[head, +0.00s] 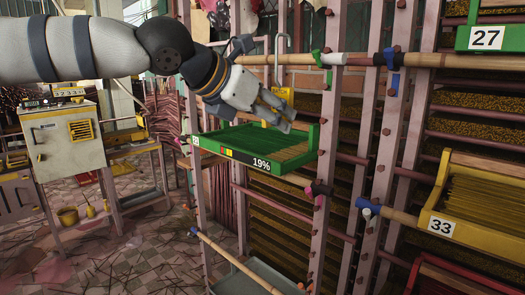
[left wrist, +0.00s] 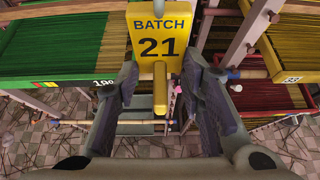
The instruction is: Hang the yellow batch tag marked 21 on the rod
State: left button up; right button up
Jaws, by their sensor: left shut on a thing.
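The yellow batch tag, marked BATCH 21, faces me in the left wrist view (left wrist: 176,28), with a yellow grip bar (left wrist: 160,90) sticking out toward me. In the head view only part of the tag (head: 286,93) shows behind my fingers. My left gripper (head: 284,118) is shut on the tag's grip. A grey hook (head: 282,40) rises above the tag, and its bend is higher than the wooden rod (head: 305,59). The hook overlaps the rod in the picture; I cannot tell whether it is over the rod or in front of it. My right gripper is not in view.
A green tray (head: 241,152) sits just below my left gripper. Pink rack posts (head: 329,115) stand close to its right. Yellow tray 33 (head: 478,235) and green tray 27 (head: 505,40) are at the right. A cream control box (head: 62,142) stands at the left.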

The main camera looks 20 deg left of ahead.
pick_arm(q)
jog(key=shift+d+r, duration=0.2)
jog(key=w+d+f, duration=0.2)
jog(key=w, duration=0.6)
jog(key=shift+w+d+f, duration=0.25)
jog(key=shift+d, duration=0.1)
jog(key=o, duration=1.5)
jog(key=shift+s+a, duration=0.5)
jog(key=shift+s, duration=0.9)
jog(key=shift+s+a, duration=0.55)
jog(key=shift+s, duration=0.9)
jog(key=shift+s+a, duration=0.5)
jog(key=shift+s, duration=0.9)
